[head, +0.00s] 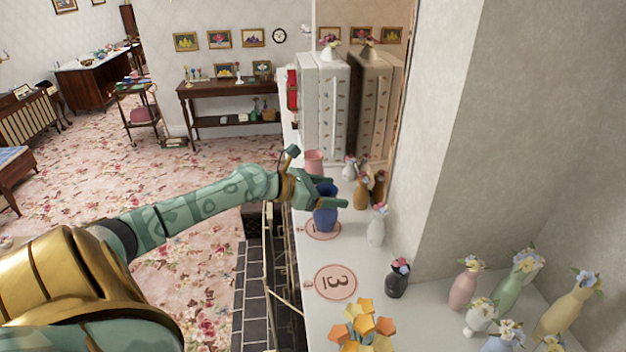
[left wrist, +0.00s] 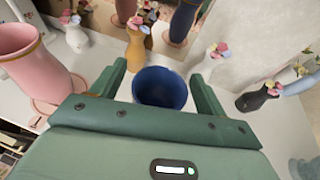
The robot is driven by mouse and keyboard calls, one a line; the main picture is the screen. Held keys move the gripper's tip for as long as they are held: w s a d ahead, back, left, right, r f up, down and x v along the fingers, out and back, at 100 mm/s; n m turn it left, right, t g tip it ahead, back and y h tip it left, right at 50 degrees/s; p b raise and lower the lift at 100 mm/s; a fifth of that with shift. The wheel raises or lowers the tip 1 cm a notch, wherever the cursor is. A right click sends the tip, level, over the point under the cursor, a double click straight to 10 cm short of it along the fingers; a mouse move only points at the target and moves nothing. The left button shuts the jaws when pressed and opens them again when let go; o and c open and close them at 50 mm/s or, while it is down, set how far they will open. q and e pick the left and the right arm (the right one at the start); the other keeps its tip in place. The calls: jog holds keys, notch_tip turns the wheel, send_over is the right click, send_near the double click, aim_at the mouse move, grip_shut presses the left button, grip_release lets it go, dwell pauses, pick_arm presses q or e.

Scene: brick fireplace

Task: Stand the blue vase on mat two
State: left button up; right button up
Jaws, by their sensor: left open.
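The blue vase (head: 325,217) stands upright on a round pink mat (head: 323,236) on the white mantel shelf. The vase hides most of that mat's number. My left gripper (head: 338,191) is open at the vase's upper part, with one finger on each side. In the left wrist view the vase's open mouth (left wrist: 160,88) shows between the two green fingers, with small gaps. Another pink mat (head: 336,282), marked 3, lies bare nearer to me. A pink vase (head: 314,162) stands beyond the blue one, on a round mat (left wrist: 78,84). I see no mat marked two.
A white flower vase (head: 376,228), a black one (head: 397,279) and an orange one (head: 361,190) stand along the wall side. Orange paper-like flowers (head: 360,325) are at the near edge. More vases crowd the near right corner. The shelf drops off at left.

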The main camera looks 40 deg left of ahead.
pick_arm(q)
jog(key=v, duration=1.2)
jog(key=s+a+f+m+g+y, duration=0.1)
jog(key=s+a+f+y, duration=0.1)
jog(key=a+f, duration=0.35)
jog(key=s+a+f+m+y, duration=0.2)
jog(key=f, duration=0.7)
jog(key=s+f+m+g+y, duration=0.25)
jog(key=s+f, duration=0.25)
jog(key=f, duration=0.4)
jog(key=s+f+m+g+y, duration=0.1)
jog(key=s+f+m, duration=0.3)
jog(key=f, duration=0.5)
jog(key=s+d+f+m+g, duration=0.2)
jog(key=s+d+f+m, duration=0.45)
jog(key=s+f, duration=0.2)
jog(key=s+d+f+m+g, duration=0.3)
jog(key=s+d+f+m, duration=0.3)
jog(key=s+d+f, duration=0.3)
jog(key=s+d+f+m, duration=0.3)
jog(key=d+m, duration=0.3)
jog(key=d, duration=0.1)
jog(key=s+d+f+m+g+h, duration=0.1)
jog(key=s+d+f+m, duration=0.2)
jog(key=d+m, duration=0.3)
jog(key=shift+s+d, duration=0.4)
jog(key=shift+d, duration=0.35)
jog(key=shift+f+g, duration=0.2)
jog(key=shift+g, duration=0.05)
